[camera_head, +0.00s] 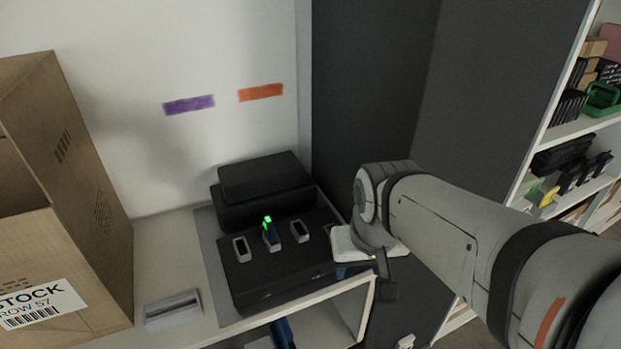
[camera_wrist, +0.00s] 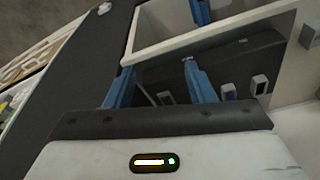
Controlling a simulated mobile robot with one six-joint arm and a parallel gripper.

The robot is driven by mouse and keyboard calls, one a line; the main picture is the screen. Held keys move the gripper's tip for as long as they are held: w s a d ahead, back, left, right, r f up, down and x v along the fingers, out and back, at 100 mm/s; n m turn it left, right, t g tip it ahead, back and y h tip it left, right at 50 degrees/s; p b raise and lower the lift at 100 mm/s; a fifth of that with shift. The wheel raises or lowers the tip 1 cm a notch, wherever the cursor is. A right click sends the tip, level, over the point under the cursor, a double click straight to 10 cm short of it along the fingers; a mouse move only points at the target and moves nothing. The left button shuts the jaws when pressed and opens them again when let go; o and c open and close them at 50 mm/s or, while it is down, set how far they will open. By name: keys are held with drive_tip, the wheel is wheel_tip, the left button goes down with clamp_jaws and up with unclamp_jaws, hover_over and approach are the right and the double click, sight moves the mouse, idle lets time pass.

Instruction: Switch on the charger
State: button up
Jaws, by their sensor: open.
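The charger (camera_head: 280,262) is a black box on the white shelf top, with a raised block at its back. Several light-rimmed bays line its top; a dark item with a bright green light (camera_head: 268,222) stands at the middle one. The charger also shows in the wrist view (camera_wrist: 228,62), tilted and partly behind my fingers. I cannot make out a switch on it for certain. My gripper (camera_wrist: 158,82) is open, its two blue fingers apart with nothing seen between them. In the head view it is at the charger's right, mostly hidden by my wrist.
A large cardboard carton (camera_head: 85,190) stands at the left. A grey label holder (camera_head: 173,310) lies near the shelf's front edge. A dark panel (camera_head: 370,90) rises behind and right. A blue object (camera_head: 283,333) is in the cubby below. A stocked shelf (camera_head: 575,130) is far right.

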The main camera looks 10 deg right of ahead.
drive_tip(key=w+r+m, duration=0.1)
drive_tip(key=w+m, duration=0.1)
drive_tip(key=w+r+m, duration=0.1)
drive_tip(key=w+m, duration=0.1)
drive_tip(key=w, duration=0.1)
drive_tip(key=w+r+m+p, duration=0.1)
drive_tip(key=w+r+m, duration=0.1)
drive_tip(key=w, duration=0.1)
drive_tip(key=shift+w+d+g, duration=0.1)
drive_tip(key=shift+w+g, duration=0.05)
drive_tip(key=shift+g, duration=0.15)
drive_tip(key=c, duration=0.6)
drive_tip(key=w+m, duration=0.2)
drive_tip(key=w, duration=0.1)
drive_tip(key=w+r+m, duration=0.1)
drive_tip(key=w+m, duration=0.1)
drive_tip(key=m, duration=0.1)
drive_tip(key=w+r+m+p, duration=0.1)
drive_tip(key=w+m, duration=0.1)
drive_tip(key=w, duration=0.1)
drive_tip(key=shift+w+d+m+g, duration=0.3)
drive_tip(key=shift+w, duration=0.05)
clamp_jaws()
drive_tip(key=shift+w+r+m, duration=0.1)
drive_tip(key=shift+w+m, duration=0.3)
drive_tip(key=shift+w, duration=0.05)
